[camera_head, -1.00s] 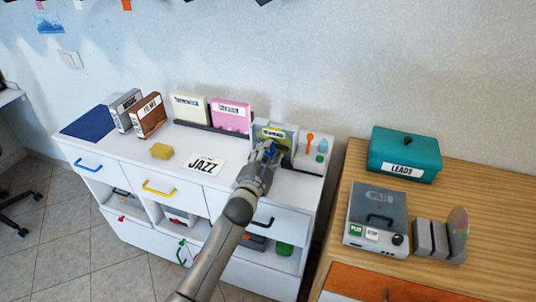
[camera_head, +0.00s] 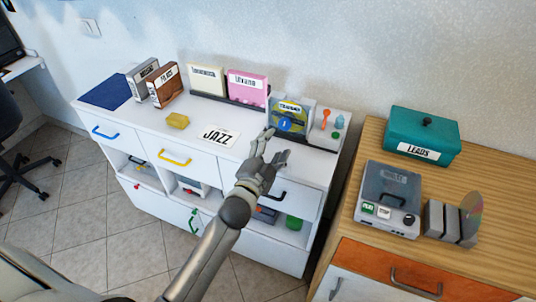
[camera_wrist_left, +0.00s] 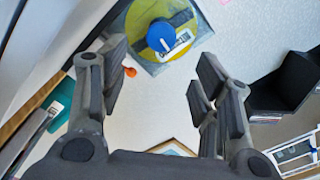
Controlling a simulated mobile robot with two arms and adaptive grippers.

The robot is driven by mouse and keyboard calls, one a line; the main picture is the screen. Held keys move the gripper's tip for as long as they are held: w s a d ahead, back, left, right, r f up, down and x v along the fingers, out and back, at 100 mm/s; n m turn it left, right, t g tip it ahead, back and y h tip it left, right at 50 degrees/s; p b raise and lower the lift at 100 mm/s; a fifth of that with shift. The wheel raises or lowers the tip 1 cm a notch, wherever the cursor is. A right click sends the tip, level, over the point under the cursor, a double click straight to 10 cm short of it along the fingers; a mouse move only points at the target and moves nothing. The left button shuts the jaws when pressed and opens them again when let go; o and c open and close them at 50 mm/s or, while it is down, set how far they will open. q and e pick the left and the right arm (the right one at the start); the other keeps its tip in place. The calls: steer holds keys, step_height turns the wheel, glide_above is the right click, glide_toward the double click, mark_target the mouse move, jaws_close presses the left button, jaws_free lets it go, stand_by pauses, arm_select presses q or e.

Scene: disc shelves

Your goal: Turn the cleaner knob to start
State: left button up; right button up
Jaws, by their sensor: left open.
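A round blue knob (camera_head: 285,124) sits in front of a yellow-green disc (camera_head: 291,110) on an upright grey stand at the back right of the white cabinet top. My left gripper (camera_head: 275,145) is open and empty, in front of and just below the knob, apart from it. In the left wrist view the knob (camera_wrist_left: 161,36) and disc (camera_wrist_left: 135,18) show at the top, beyond the spread fingers of the gripper (camera_wrist_left: 160,60). I cannot tell how far the knob is turned. My right gripper is not in view.
An orange-topped item (camera_head: 326,113) and a small blue-topped bottle (camera_head: 339,122) stand right of the disc. A JAZZ card (camera_head: 219,137) and yellow sponge (camera_head: 178,121) lie to the left. A grey player (camera_head: 387,195) and teal LEADS box (camera_head: 424,134) stand on the wooden cabinet.

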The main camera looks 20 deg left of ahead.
mark_target(284, 126)
arm_select(q)
steer(key=s, duration=0.3)
steer(key=shift+s, duration=0.25)
steer(key=w+m, duration=0.4)
steer(key=m, duration=0.2)
steer(key=w+m+p, duration=0.1)
steer(key=w+m, duration=0.3)
steer(key=m, duration=0.2)
steer(key=w+m+p, duration=0.1)
steer(key=w+m, duration=0.3)
steer(key=m, duration=0.2)
steer(key=shift+f, duration=0.1)
